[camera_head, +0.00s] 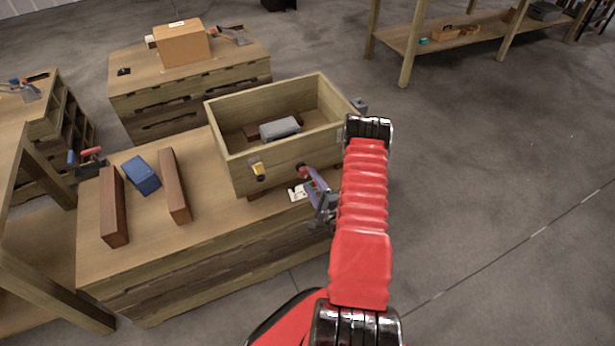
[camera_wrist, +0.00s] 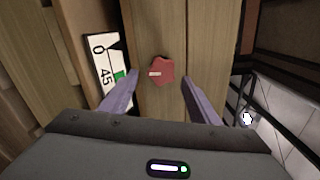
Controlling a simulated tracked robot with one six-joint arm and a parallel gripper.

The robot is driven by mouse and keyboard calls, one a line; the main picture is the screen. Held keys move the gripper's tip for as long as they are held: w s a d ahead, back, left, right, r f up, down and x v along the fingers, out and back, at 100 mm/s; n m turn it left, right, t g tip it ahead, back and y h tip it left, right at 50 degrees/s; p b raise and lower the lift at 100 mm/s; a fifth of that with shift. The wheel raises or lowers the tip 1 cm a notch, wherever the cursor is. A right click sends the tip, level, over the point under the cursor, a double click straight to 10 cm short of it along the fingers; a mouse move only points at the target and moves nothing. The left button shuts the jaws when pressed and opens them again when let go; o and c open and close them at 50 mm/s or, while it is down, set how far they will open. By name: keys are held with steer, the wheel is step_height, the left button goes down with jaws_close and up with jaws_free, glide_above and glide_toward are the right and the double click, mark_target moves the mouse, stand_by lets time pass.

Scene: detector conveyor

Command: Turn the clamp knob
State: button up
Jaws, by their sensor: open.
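The clamp knob (camera_wrist: 161,70) is red and lobed, with a pale mark on its face. It sits against a wooden surface in the middle of the wrist view. My gripper (camera_wrist: 160,78) is open, with one purple finger on each side of the knob. A gap shows between each finger and the knob, and no contact is visible. A white scale plate (camera_wrist: 108,70) marked 0 and 45, with a green patch, lies left of the knob.
The open wooden box (camera_head: 232,168) holds a grey block (camera_head: 280,128) and stands on a workbench (camera_head: 150,245). A blue block (camera_head: 142,175) and two brown bars lie left of it. Open floor lies to the right.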

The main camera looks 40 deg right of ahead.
mark_target(306, 175)
steer(key=v, duration=0.9)
steer(key=n, duration=2)
steer(key=shift+s+a, duration=0.15)
steer(key=shift+a, duration=0.15)
steer(key=x, duration=1.4)
steer(key=shift+s, duration=0.1)
steer(key=shift+c, duration=0.3)
